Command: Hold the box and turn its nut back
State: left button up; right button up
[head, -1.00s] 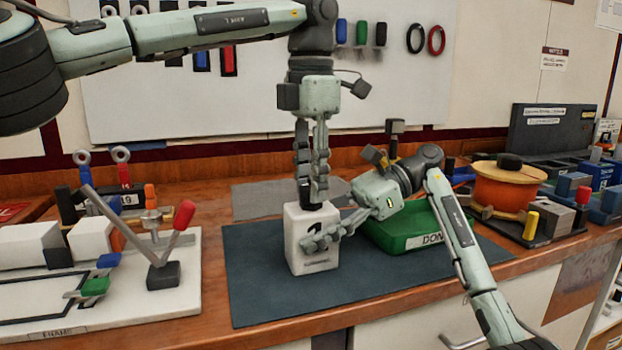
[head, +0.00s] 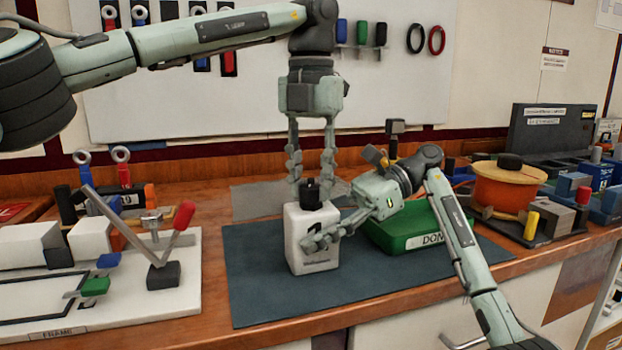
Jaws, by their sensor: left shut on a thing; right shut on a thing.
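The white box (head: 296,225) stands upright on the dark mat, with dark print on its front partly hidden. The black nut (head: 311,196) sits on top of the box. My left gripper (head: 311,186) points straight down from above. My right gripper (head: 324,236) comes in from the right, low across the front of the box, and is shut on the box. Its far finger's contact is hidden.
The dark mat (head: 258,290) has free room in front. A green tray (head: 392,238) stands close on the right, with an orange spool (head: 505,188) beyond. A white board with a red-handled lever (head: 184,215) is on the left.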

aim_at(311, 183)
pick_arm(q)
jog(key=n, duration=0.4)
jog(key=shift+n, duration=0.3)
dwell(0.3)
jog(key=o, duration=1.2)
jog(key=shift+c, duration=0.2)
notch_tip(311, 183, up, 12)
pick_arm(e)
jog(key=o, duration=1.6)
